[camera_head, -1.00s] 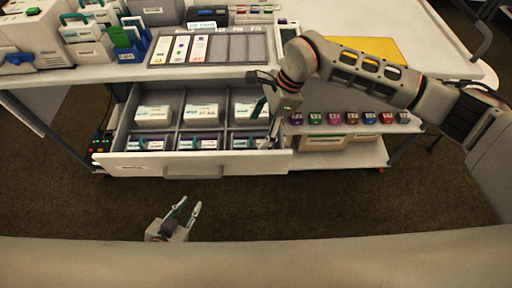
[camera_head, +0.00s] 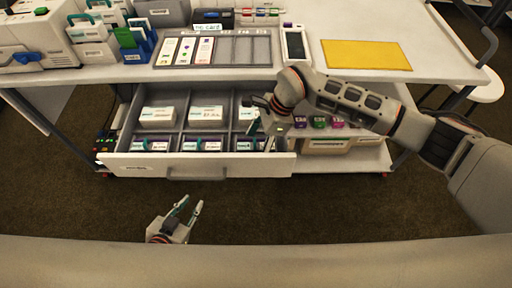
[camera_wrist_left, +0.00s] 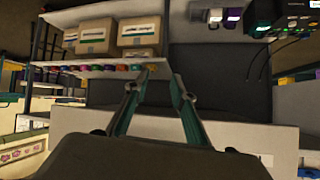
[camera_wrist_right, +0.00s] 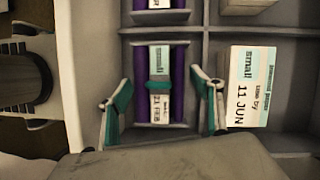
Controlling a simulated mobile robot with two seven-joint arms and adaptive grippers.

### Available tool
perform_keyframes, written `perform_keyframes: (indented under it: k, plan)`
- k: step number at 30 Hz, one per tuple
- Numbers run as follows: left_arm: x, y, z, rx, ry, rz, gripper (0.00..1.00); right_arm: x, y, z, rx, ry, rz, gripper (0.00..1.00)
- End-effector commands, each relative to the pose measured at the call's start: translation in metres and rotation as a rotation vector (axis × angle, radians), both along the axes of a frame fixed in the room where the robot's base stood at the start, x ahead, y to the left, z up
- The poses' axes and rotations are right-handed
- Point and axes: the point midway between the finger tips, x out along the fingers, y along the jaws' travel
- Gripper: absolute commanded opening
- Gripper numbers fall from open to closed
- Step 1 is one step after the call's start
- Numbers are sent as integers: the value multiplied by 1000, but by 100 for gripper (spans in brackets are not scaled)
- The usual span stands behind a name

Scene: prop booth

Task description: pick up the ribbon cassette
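The open drawer (camera_head: 135,160) holds white boxes (camera_head: 206,115) in its back row and small labelled cassettes (camera_head: 203,145) in its front row. My right gripper (camera_head: 256,124) is open over the front right compartment. In the right wrist view a cassette with purple sides and a label reading "small" and "21 FEB" (camera_wrist_right: 159,106) lies between the spread fingers (camera_wrist_right: 160,100). Whether they touch it cannot be told. In the head view this cassette (camera_head: 243,145) is partly hidden by the gripper. My left gripper (camera_head: 183,206) is open and empty in front of the drawer; it shows in the left wrist view (camera_wrist_left: 152,76).
The drawer's dividers (camera_wrist_right: 205,55) and front wall (camera_wrist_right: 82,60) stand close around the right gripper. The tabletop above holds a card tray (camera_head: 213,50), a dark handheld device (camera_head: 295,44) and a yellow mat (camera_head: 366,55). Small coloured items (camera_head: 319,122) and boxes stand on the lower shelf.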

Motion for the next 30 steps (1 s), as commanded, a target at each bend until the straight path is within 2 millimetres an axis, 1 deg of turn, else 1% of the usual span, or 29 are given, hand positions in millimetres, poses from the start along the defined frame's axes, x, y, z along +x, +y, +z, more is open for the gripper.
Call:
perform_keyframes:
  k: [8, 14, 20, 26, 30]
  plan:
    - [-1, -1, -1, -1, 1, 0, 25, 0, 0, 1, 0, -1, 0, 39]
    - [-1, 0, -1, -1, 2, 0, 25, 1, 0, 12, 1, -2, -1, 39]
    - [-1, 0, 0, -1, 2, 0, 25, 2, 0, 42, 2, -5, 1, 39]
    - [-1, 0, 0, -1, 2, 0, 25, 1, 0, 82, 1, -6, 2, 39]
    - [-1, 0, 0, -1, 2, 0, 25, 2, 0, 113, 1, -6, 1, 39]
